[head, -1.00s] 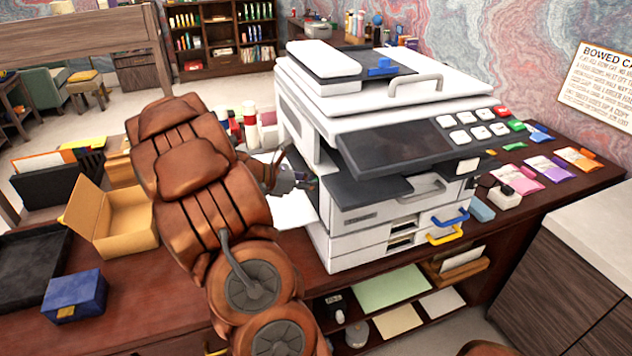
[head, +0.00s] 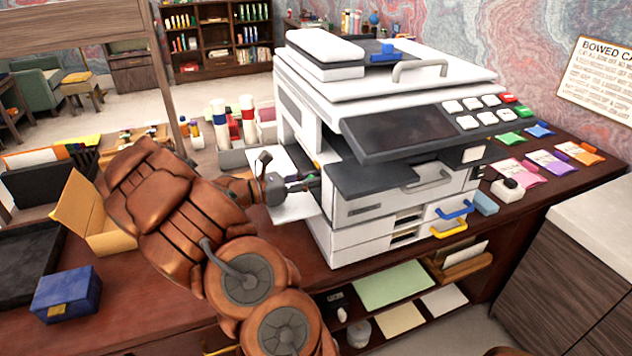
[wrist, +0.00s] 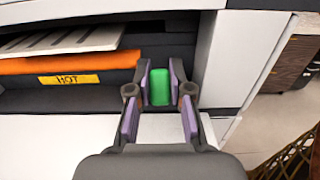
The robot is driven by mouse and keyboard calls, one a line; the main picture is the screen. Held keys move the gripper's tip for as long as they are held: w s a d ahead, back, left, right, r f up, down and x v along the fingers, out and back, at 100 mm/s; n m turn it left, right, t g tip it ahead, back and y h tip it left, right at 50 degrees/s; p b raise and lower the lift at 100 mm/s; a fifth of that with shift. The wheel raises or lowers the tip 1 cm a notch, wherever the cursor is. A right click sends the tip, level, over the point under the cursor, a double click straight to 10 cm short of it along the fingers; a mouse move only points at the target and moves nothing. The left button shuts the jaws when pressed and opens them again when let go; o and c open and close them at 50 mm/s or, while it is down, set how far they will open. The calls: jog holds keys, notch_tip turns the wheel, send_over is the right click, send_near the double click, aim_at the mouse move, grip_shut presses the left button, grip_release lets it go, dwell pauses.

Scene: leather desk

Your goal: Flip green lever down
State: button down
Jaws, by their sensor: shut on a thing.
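The green lever (wrist: 159,87) sits in the dark opening on the side of the white printer (head: 400,75). In the wrist view it stands between the purple-padded fingers of my gripper (wrist: 160,88), which is shut on it. In the head view my gripper (head: 308,183) reaches into the printer's left side, above a white side tray (head: 292,207). The lever is mostly hidden there, so its tilt is hard to tell.
An orange roller (wrist: 60,65) with a yellow "HOT" label (wrist: 68,79) lies left of the lever. A white panel edge (wrist: 240,60) stands close on the right. An open cardboard box (head: 85,215) and a blue box (head: 67,295) sit on the desk at left.

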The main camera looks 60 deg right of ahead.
jog(key=shift+f, duration=0.1)
jog(key=c, duration=1)
grip_release()
jog(key=shift+c, duration=0.2)
jog(key=shift+w+a, duration=0.1)
jog(key=v, duration=1.2)
jog(key=shift+f, duration=0.1)
